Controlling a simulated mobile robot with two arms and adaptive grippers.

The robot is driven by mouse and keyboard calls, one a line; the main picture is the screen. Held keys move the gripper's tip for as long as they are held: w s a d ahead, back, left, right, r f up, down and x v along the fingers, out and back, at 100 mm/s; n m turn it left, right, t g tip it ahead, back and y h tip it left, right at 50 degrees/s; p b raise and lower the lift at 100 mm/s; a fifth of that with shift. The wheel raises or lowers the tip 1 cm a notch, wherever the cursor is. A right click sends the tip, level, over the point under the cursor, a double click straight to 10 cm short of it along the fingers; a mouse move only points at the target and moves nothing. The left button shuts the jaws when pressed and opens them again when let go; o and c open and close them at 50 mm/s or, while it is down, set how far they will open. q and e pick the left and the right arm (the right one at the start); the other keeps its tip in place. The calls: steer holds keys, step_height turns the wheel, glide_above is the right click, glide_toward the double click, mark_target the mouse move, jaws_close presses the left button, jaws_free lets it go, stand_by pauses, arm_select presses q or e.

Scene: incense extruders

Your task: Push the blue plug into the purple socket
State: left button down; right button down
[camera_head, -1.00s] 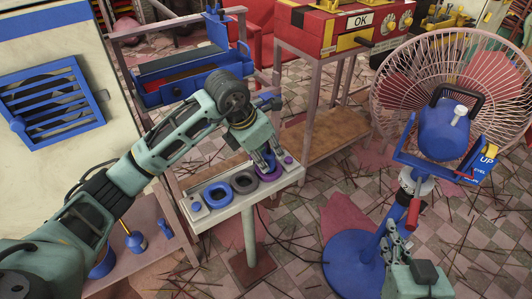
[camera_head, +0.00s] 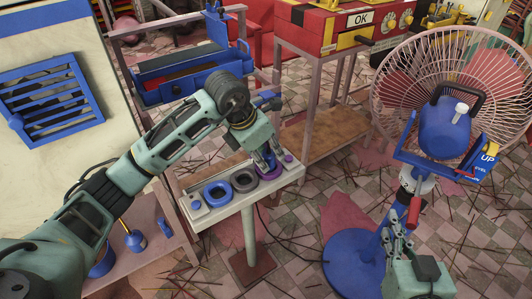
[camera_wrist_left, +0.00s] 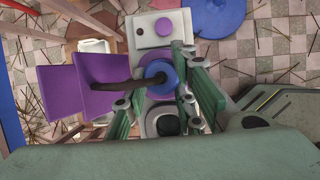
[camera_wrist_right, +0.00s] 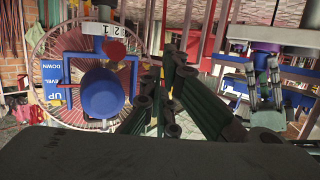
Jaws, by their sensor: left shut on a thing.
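The blue plug (camera_wrist_left: 158,72) shows as a round blue body with a dark cable in the left wrist view. My left gripper (camera_head: 270,160) is shut on it, pointing down at the purple socket (camera_head: 268,172) at the right end of the small stand. The plug is over or in this socket; its lower end is hidden, so I cannot tell how deep it sits. Part of the purple rim shows beside the plug in the left wrist view (camera_wrist_left: 155,53). My right gripper (camera_head: 397,238) is in front of the fan, away from the stand; its finger gap is unclear.
The stand (camera_head: 232,208) also carries a blue ring socket (camera_head: 217,205) and a dark ring socket (camera_head: 244,190) left of the purple one. A pink fan (camera_head: 475,80) on a blue base (camera_head: 345,262) stands at right. A red box (camera_head: 320,30) stands on a table behind.

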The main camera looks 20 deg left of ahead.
arm_select(q)
steer(key=shift+f, duration=0.1)
arm_select(e)
steer(key=shift+r, duration=0.15)
steer(key=shift+w+a+r, duration=0.1)
steer(key=shift+r, duration=0.15)
arm_select(q)
steer(key=shift+f, duration=0.15)
arm_select(e)
steer(key=shift+r+t, duration=0.15)
steer(key=shift+t, duration=0.15)
arm_select(q)
steer(key=c, duration=1.4)
jaws_free()
arm_select(e)
steer(key=shift+w+r, duration=0.1)
steer(key=shift+a, duration=0.1)
